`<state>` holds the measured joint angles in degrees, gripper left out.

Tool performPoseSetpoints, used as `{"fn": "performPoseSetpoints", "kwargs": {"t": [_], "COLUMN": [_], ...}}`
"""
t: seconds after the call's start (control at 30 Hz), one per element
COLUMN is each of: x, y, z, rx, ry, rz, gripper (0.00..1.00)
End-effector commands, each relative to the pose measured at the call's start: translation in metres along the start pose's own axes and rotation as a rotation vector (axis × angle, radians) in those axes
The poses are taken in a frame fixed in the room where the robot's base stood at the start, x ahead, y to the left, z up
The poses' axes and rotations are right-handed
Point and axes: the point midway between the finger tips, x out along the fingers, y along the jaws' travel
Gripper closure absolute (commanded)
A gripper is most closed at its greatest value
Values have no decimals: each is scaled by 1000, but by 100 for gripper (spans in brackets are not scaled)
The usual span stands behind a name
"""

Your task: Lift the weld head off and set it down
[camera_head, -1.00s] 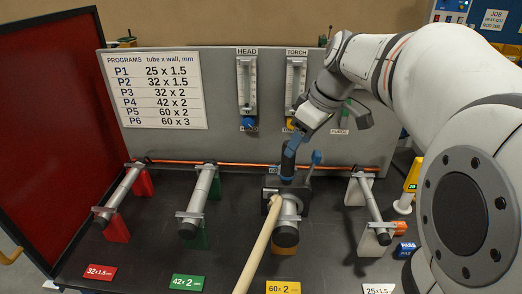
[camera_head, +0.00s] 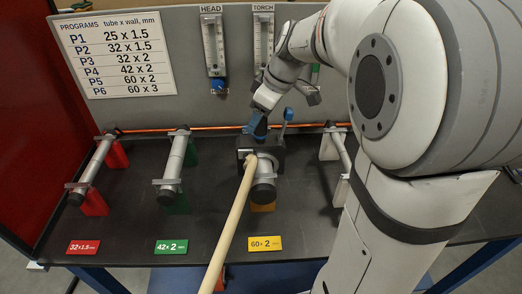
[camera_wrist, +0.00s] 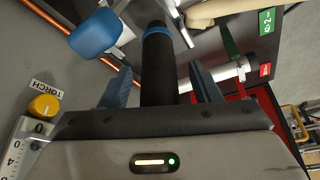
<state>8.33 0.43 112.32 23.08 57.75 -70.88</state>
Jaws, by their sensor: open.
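The weld head (camera_head: 277,153) is a dark block clamped around the 60x2 tube (camera_head: 263,191), with an upright black handle and a blue lever (camera_head: 287,115) beside it. In the wrist view the black handle (camera_wrist: 159,65), with a blue ring near its far end, stands between my two blue fingers. The blue lever (camera_wrist: 93,34) is outside them at the upper left. My gripper (camera_head: 258,124) is open around the handle; a gap shows beside each finger (camera_wrist: 163,90). A thick beige hose (camera_head: 228,222) runs from the weld head towards the front. The handle's lower part is partly hidden in the head view.
Tubes on red (camera_head: 94,203) and green (camera_head: 178,204) stands lie to the left; another tube (camera_head: 337,148) is to the right, partly behind my arm. A copper pipe (camera_head: 222,127) runs along the back panel (camera_head: 185,100). The bench (camera_head: 130,225) has bare room between the stands.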

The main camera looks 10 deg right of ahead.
Motion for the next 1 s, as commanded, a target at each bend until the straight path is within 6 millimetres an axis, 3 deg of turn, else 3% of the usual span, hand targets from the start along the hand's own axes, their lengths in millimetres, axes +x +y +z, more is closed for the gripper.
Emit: {"fn": "performPoseSetpoints", "kwargs": {"t": [0.07, 0.73, 1.0], "x": [0, 0, 0], "y": [0, 0, -1], "z": [0, 0, -1], "rx": [0, 0, -1], "ry": [0, 0, 0], "rz": [0, -1, -1], "gripper": [44, 99, 100]}}
